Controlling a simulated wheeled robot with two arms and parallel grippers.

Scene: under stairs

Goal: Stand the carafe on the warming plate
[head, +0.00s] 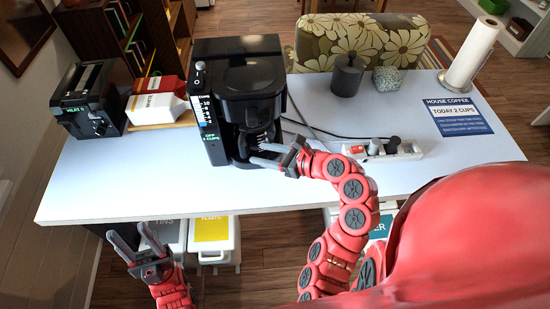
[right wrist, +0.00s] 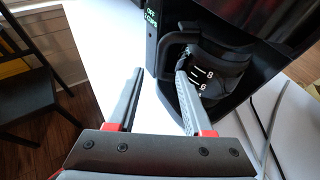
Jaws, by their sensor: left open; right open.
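The dark carafe (right wrist: 216,70) with white level marks and a black handle (right wrist: 168,48) shows in the right wrist view. It sits upright in the lower bay of the black coffee maker (head: 236,50); in the head view it is mostly dark and partly covered. The warming plate is hidden, so I cannot tell how the carafe rests on it. My right gripper (head: 272,155) is open at the front of the bay, its fingers pointing toward the handle; it also shows in the right wrist view (right wrist: 158,82). My left gripper (head: 138,240) is open and empty, beyond the table's front edge.
A toaster (head: 92,98) and a red and white carton (head: 158,98) stand left of the machine. A power strip (head: 385,150), cables, a dark canister (head: 347,75), a paper towel roll (head: 472,55) and a sign reading "TODAY 2 CUPS" (head: 458,116) lie right. The front left tabletop is clear.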

